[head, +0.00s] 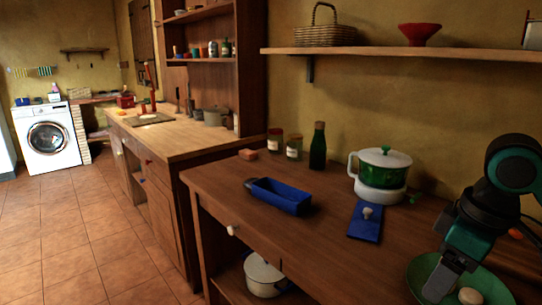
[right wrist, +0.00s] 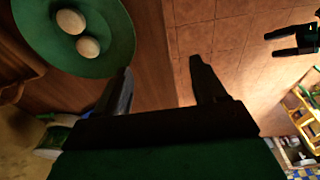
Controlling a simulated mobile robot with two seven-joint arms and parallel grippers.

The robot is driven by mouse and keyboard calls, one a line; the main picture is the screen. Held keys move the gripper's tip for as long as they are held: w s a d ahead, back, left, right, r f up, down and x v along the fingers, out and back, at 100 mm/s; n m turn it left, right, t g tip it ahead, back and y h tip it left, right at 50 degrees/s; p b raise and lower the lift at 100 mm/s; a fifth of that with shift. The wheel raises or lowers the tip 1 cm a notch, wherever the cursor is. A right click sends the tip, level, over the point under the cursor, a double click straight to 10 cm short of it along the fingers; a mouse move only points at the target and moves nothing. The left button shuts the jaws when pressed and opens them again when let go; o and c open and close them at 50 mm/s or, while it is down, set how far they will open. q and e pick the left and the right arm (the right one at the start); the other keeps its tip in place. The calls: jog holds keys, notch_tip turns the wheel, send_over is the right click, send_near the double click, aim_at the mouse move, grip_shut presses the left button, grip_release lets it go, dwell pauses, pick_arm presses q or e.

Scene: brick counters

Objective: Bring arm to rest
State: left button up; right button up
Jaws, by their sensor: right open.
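Two pale, egg-like things (right wrist: 80,34) lie in the bowl. The head view shows no left gripper.
The wooden counter (head: 330,240) holds a blue tray (head: 280,196), a blue board (head: 365,222), a green-and-white pot (head: 381,171), a dark bottle (head: 318,146) and two jars. A shelf (head: 400,53) runs above. Tiled floor (head: 90,245) at left is clear.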

jog(key=w+a+f+m+t+y+p, duration=0.1)
jog(key=w+a+f+t+y, duration=0.15)
jog(key=a+f, duration=0.5)
jog(key=w+a+f+t+y+p, duration=0.1)
jog(key=w+a+f+t+y, duration=0.15)
jog(key=a+f, duration=0.5)
jog(key=s+d+f+m+t+h, duration=0.2)
jog(key=s+d+f, duration=0.1)
jog(key=s+f, duration=0.3)
jog(key=s+d+f+m+t+h+p, duration=0.1)
jog(key=s+d+f+m+t+h, duration=0.1)
jog(key=s+f, duration=0.4)
jog(key=s+d, duration=0.1)
jog(key=s, duration=0.2)
jog(key=shift+f, duration=0.4)
